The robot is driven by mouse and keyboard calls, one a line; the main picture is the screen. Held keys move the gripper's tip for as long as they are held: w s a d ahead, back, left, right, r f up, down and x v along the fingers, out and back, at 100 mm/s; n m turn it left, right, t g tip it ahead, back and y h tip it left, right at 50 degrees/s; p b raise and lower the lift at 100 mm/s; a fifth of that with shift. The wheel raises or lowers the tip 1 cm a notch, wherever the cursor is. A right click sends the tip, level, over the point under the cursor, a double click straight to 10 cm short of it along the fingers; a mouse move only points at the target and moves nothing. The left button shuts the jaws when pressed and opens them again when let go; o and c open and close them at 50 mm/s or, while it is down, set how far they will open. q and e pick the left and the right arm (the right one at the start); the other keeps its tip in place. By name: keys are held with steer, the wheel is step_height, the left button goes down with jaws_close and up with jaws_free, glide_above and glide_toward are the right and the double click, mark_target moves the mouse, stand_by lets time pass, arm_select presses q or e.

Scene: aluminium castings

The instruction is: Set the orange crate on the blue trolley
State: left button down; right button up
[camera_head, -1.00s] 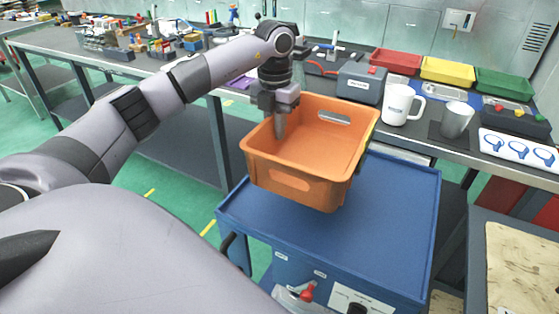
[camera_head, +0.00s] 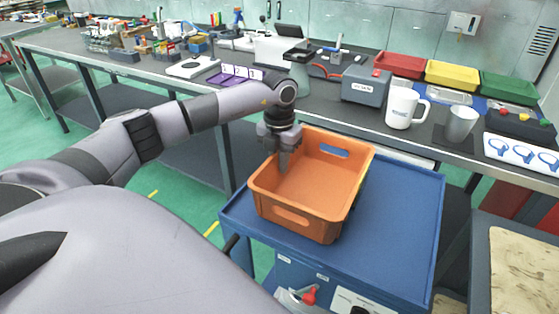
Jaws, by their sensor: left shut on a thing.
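The orange crate (camera_head: 305,222) is upright and empty over the left part of the blue trolley's top (camera_head: 395,235). Its underside is hidden, so I cannot tell whether it rests on the trolley or hangs just above it. My left gripper (camera_head: 283,165) points down and is shut on the crate's left wall, with one finger inside. The right side of the trolley top is bare, with a raised rim around it. My right gripper is not in view.
Behind the trolley stands a long grey workbench with a white mug (camera_head: 402,108), a metal cup (camera_head: 460,124), a grey box (camera_head: 365,85) and red (camera_head: 400,65), yellow (camera_head: 451,74) and green (camera_head: 508,87) trays. A wooden-topped surface (camera_head: 520,265) stands at the lower right.

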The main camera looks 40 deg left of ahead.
arm_select(q)
steer(key=c, duration=1.1)
jaws_free()
steer(key=shift+f, duration=0.15)
steer(key=shift+r, duration=0.25)
step_height(320, 180, up, 12)
steer(key=shift+f, duration=0.1)
